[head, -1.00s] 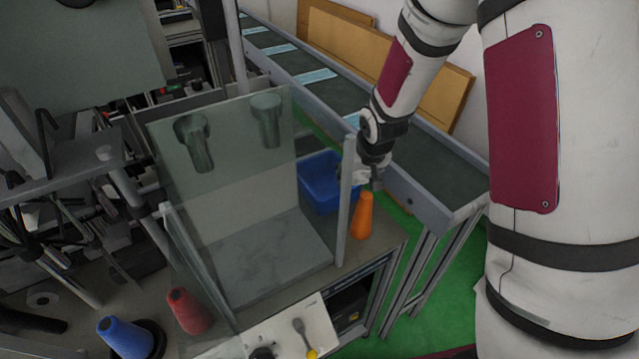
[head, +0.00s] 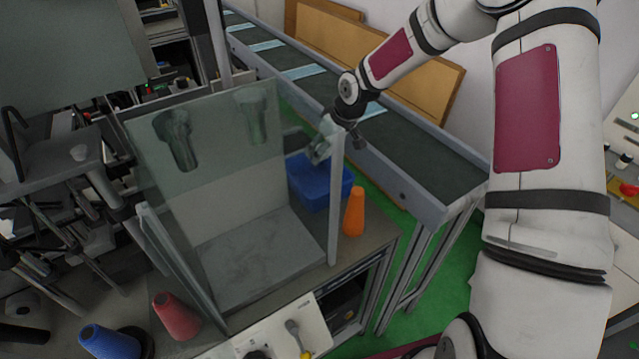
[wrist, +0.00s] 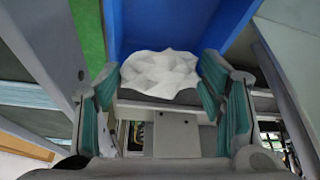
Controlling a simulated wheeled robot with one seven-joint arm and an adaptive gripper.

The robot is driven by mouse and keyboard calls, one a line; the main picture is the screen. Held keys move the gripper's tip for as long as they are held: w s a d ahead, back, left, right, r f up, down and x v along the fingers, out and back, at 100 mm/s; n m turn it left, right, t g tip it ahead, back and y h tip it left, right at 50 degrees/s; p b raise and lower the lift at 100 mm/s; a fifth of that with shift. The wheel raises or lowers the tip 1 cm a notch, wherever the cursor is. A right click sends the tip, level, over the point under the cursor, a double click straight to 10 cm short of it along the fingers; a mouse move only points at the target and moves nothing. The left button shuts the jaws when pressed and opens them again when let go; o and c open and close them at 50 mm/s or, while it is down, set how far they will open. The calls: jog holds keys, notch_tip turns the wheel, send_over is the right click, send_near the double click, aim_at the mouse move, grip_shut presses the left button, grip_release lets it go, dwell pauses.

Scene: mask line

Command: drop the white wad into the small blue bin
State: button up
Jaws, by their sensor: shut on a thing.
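The white wad (wrist: 160,74) is a crumpled pale lump between the two teal-padded fingers of my gripper (wrist: 163,105) in the wrist view. My gripper is shut on it. In the head view my gripper (head: 322,148) is at the upper back edge of the small blue bin (head: 308,184), partly seen through a clear panel. The bin also shows in the wrist view (wrist: 185,22), just beyond the wad. The bin's inside is mostly hidden in the head view.
An orange cone (head: 354,212) stands close to the bin's right side. A clear-panelled enclosure (head: 225,190) is to the left. A conveyor (head: 400,150) with pale blue masks runs behind. Red (head: 176,316) and blue (head: 108,342) cones are at the front left.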

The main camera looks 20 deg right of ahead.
jog(key=shift+f+b, duration=0.9)
jog(key=shift+f, duration=2.05)
jog(key=o, duration=0.8)
jog(key=v, duration=1.2)
